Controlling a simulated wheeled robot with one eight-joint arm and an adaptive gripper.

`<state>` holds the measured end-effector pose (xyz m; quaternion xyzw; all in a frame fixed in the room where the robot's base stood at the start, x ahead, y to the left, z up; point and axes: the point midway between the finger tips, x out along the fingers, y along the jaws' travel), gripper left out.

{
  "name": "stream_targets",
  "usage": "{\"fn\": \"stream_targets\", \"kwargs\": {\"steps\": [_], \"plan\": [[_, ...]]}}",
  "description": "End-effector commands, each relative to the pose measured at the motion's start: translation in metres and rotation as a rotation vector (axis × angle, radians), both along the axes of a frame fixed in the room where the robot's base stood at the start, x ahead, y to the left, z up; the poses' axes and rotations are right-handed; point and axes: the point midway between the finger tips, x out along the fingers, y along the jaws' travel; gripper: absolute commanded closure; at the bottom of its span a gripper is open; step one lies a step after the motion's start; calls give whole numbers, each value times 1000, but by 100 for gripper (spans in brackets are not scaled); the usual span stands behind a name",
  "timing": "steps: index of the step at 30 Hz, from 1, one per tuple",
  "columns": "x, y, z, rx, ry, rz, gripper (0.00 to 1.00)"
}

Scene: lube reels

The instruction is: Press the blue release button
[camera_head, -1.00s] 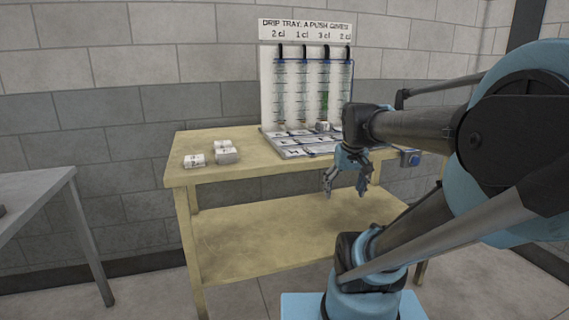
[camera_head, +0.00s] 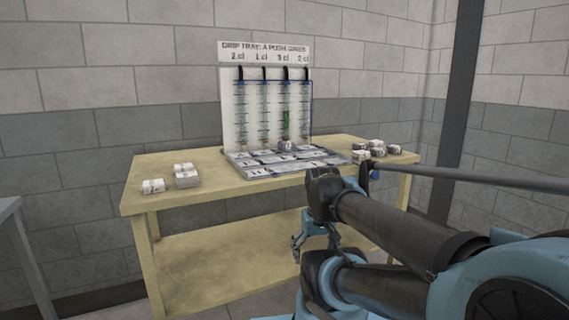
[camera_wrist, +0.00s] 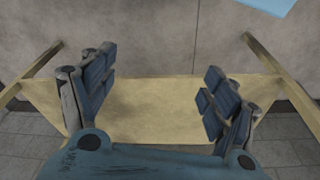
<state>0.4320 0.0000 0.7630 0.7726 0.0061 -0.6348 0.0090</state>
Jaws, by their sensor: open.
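A small blue spot (camera_head: 374,174) shows at the table's front edge on the right in the head view. It looks like the blue release button, but the end of an arm rod partly covers it. The button is not seen in the wrist view. My gripper (camera_head: 297,246) hangs in front of the table, below the tabletop and to the left of the blue spot. In the wrist view my gripper (camera_wrist: 160,70) has its two fingers wide apart with nothing between them. It is apart from the button.
A board of clear tubes (camera_head: 240,110), one with green in it, stands behind a tray (camera_head: 262,172) on the wooden table (camera_head: 140,200). White blocks (camera_head: 186,178) lie left; several more (camera_head: 393,149) lie right. A lower shelf (camera_head: 210,265) runs beneath. A grey table (camera_head: 8,210) stands left.

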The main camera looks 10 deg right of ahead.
Motion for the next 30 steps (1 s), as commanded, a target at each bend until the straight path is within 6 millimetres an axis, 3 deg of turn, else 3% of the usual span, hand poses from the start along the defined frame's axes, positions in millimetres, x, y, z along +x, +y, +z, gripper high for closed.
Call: {"fn": "stream_targets", "kwargs": {"steps": [5,6,16,30], "plan": [[9,0,-4,0,12,0,20],[9,0,-4,0,12,0,25],[9,0,-4,0,12,0,100],[8,0,-4,0,12,0,100]]}}
